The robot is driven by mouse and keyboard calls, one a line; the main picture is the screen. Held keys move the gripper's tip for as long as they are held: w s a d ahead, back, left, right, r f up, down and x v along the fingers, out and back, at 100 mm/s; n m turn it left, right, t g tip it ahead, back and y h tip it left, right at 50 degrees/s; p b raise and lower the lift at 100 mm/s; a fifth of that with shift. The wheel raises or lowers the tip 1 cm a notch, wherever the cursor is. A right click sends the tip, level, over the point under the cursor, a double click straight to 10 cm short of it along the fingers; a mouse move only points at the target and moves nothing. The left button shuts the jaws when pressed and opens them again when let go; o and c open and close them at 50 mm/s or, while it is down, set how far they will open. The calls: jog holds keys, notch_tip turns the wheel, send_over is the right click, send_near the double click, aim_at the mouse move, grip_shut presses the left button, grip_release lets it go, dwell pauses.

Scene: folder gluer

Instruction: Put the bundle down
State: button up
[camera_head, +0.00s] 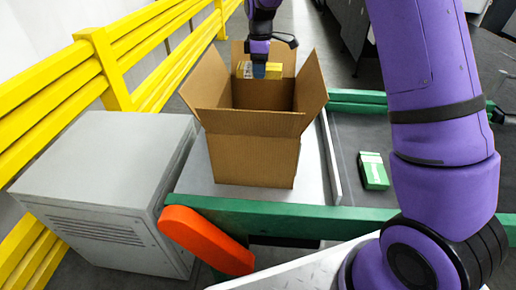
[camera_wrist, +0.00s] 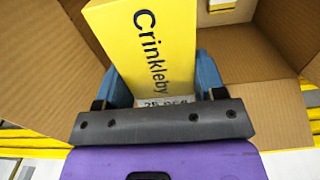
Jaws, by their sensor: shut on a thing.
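My gripper (camera_head: 260,72) is shut on a yellow bundle (camera_head: 258,70) labelled "Crinkleby". It holds the bundle at the mouth of an open cardboard box (camera_head: 252,150). In the wrist view the bundle (camera_wrist: 148,45) sits between the two blue fingers of my gripper (camera_wrist: 165,85). Brown box walls and flaps surround it there. Part of another yellow and white item (camera_wrist: 222,12) shows at the top of the wrist view. The floor of the box is hidden in the head view.
The box stands on a grey surface with a green front rail (camera_head: 290,215). A grey cabinet (camera_head: 105,165) and yellow railings (camera_head: 105,70) are at left. An orange bar (camera_head: 205,240) juts out in front. A green and white pack (camera_head: 373,171) lies right of the box.

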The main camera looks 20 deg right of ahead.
notch_tip(320, 180, down, 26)
jog(key=shift+r, duration=0.15)
dwell(0.5)
jog(key=o, duration=1)
